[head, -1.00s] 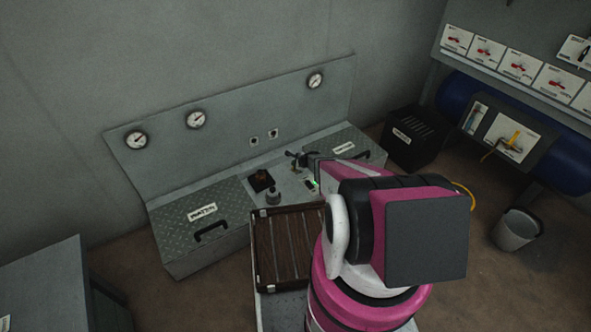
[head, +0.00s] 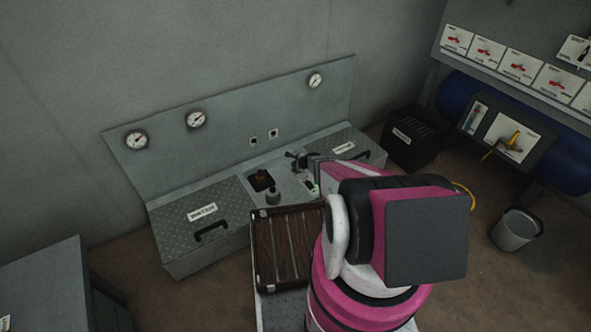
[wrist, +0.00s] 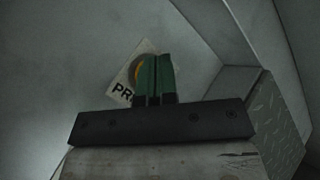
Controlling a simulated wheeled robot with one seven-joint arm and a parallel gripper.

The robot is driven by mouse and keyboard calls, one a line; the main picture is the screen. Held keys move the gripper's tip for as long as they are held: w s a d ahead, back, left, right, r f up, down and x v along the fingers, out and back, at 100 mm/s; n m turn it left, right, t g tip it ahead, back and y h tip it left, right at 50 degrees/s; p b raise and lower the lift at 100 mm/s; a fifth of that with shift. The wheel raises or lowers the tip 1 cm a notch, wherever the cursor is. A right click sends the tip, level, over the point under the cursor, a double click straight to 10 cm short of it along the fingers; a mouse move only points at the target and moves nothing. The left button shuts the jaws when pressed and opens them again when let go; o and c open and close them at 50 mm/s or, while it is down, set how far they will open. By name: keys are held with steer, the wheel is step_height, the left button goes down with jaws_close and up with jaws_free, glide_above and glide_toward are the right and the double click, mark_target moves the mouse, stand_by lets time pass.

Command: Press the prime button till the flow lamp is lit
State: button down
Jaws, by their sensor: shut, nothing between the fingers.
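The prime button shows in the wrist view as a round thing with an orange rim (wrist: 138,72) on a pale plate lettered "PR" (wrist: 123,89), the rest of the word covered. My gripper (wrist: 157,58) has its two green fingers side by side, shut and empty, over the right part of the button. I cannot tell whether the tips touch or push it. In the head view my arm mostly hides the gripper, and a small green patch (head: 314,188) shows beside the arm. Two small square fittings (head: 254,141) sit on the back panel; I cannot make out a flow lamp.
A dark square opening with a brown piece (head: 262,177) and a grey knob (head: 273,194) lie left of my arm. A dark handled fitting (head: 297,157) stands behind it. A slatted brown tray (head: 283,208) is in front.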

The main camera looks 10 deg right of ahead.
steer(key=shift+f, duration=0.4)
stand_by(0.8)
steer(key=shift+r, duration=0.85)
steer(key=shift+r, duration=0.1)
steer(key=shift+r, duration=2.4)
